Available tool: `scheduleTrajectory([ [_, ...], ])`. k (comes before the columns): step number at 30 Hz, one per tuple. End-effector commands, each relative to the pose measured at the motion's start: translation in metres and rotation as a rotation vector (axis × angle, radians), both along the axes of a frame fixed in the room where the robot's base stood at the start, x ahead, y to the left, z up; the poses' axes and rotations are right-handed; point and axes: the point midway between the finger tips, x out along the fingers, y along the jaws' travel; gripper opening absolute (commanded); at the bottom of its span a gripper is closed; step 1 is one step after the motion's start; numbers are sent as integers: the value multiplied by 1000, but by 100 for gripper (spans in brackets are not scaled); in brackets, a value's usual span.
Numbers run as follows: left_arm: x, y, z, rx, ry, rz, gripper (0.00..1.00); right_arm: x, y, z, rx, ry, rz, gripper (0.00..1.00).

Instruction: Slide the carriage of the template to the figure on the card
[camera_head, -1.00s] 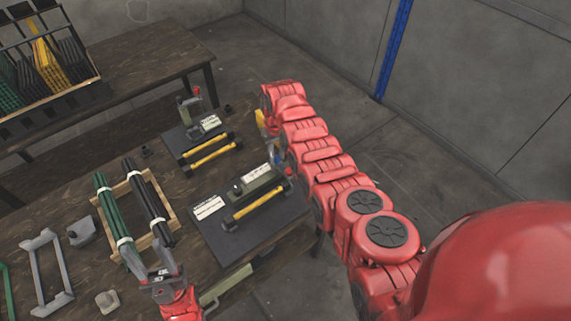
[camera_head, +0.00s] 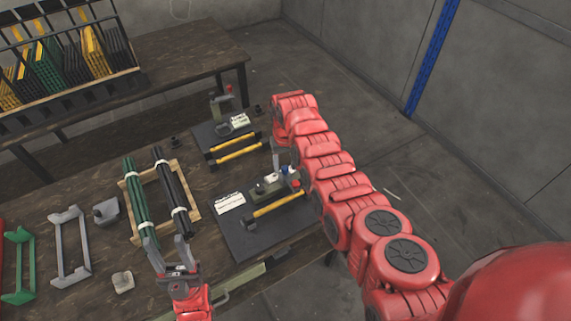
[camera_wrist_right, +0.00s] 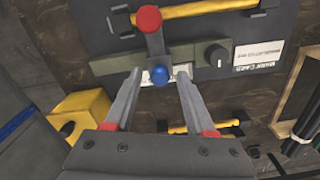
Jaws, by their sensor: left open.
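The template is a grey-green rail (camera_wrist_right: 115,62) on a dark mat, and it also shows in the head view (camera_head: 267,189). Its carriage carries an arm with a red knob (camera_wrist_right: 149,18) and a blue knob (camera_wrist_right: 160,75), over a small white scale. The card (camera_wrist_right: 262,53), headed "MARK CARD", lies beside the rail; its figure is too small to read. My right gripper (camera_wrist_right: 160,77) is open, its fingers on either side of the blue knob; contact cannot be told. In the head view my arm partly hides it. My left gripper (camera_head: 168,250) is open by the green rods.
A round dark knob (camera_wrist_right: 216,55) sits on the rail. A yellow-handled bar (camera_head: 278,204) lies along the mat. A second mat (camera_head: 205,137) with similar gear stands behind. A wooden frame with rods (camera_head: 197,210) is to the left. A yellow block (camera_wrist_right: 88,108) is near my right gripper.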

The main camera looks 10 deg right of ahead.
Motion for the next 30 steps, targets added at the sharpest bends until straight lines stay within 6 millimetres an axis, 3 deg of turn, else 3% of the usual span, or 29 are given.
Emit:
scheduleTrajectory([
  [10,0,0,-1,0,0,0,50,0,-1,1,-1,0,-1,59],
  [16,0,0,-8,0,0,0,50,1,0,18,0,-4,-1,59],
  [22,0,0,-23,0,0,0,50,2,-1,61,1,-8,-1,59],
  [30,0,0,-7,0,0,0,50,0,-3,123,-2,1,-2,59],
])
